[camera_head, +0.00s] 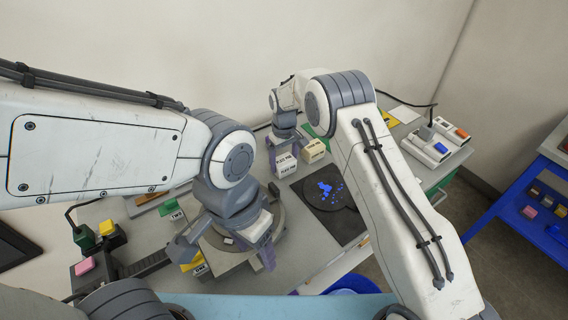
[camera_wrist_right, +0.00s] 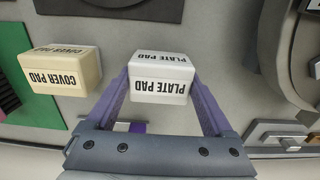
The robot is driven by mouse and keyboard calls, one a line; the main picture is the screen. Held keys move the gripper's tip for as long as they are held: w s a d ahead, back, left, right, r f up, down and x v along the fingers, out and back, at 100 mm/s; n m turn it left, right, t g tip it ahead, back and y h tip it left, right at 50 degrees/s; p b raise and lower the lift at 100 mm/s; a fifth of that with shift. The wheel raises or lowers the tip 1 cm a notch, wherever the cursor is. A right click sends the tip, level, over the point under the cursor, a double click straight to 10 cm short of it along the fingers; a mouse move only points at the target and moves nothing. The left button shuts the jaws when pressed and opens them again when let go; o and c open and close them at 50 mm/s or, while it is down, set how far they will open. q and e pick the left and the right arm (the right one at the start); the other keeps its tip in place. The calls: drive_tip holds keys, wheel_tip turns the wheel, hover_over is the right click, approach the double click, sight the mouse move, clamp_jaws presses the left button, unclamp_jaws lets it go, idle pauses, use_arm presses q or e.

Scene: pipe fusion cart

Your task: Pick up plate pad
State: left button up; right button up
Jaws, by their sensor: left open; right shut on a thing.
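The plate pad (camera_head: 286,167) is a white block with black lettering, near the middle of the bench in the head view. In the right wrist view the plate pad (camera_wrist_right: 161,77) sits between the purple fingers of my right gripper (camera_wrist_right: 160,92), which is shut on it. My right gripper (camera_head: 284,155) reaches it from behind in the head view. I cannot tell whether the block touches the bench. My left gripper (camera_head: 262,248) is open, lower down over the round grey fixture, apart from the plate pad; its fingers are partly hidden.
The cream cover pad (camera_head: 313,151) stands close to the right of the plate pad; it also shows in the right wrist view (camera_wrist_right: 65,70). A dark plate with blue marks (camera_head: 328,192) lies to the right. White boxes (camera_head: 428,148) stand farther right. A blue cart (camera_head: 530,200) is at the far right.

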sight(284, 159)
drive_tip(key=shift+r, duration=0.1)
wheel_tip(284, 159, up, 4)
drive_tip(key=shift+f+b, duration=0.1)
drive_tip(key=shift+b, duration=0.95)
drive_tip(key=w+d+r+b, duration=0.1)
drive_tip(key=w+d+r, duration=0.5)
drive_tip(key=d, duration=0.3)
drive_tip(key=shift+w+d+r, duration=0.25)
drive_tip(key=shift+d+r, duration=0.1)
drive_tip(key=shift+r, duration=0.2)
